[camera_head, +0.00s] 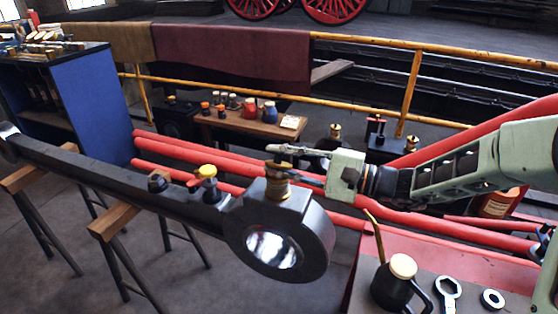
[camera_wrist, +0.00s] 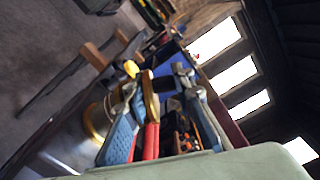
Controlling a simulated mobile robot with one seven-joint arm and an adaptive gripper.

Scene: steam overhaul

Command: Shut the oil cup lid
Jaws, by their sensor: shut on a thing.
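The oil cup (camera_head: 277,189) is a brass cup on top of the big round end of the dark steel rod (camera_head: 120,178). In the wrist view the brass cup (camera_wrist: 97,121) shows at the left, beside a finger. My gripper (camera_head: 277,158) reaches in from the right, its fingertips just above the cup. In the wrist view my gripper (camera_wrist: 156,88) has a gold lid (camera_wrist: 151,96) between its fingers, seen nearly edge-on and raised from the cup. The fingers appear shut on this lid. The hinge is hidden.
A yellow-topped fitting (camera_head: 208,172) stands on the rod left of the cup. A black oil can (camera_head: 397,285) with a long spout stands on the red bench at lower right. Red bars (camera_head: 210,165) run behind the rod. A wooden table (camera_head: 250,125) with jars stands farther back.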

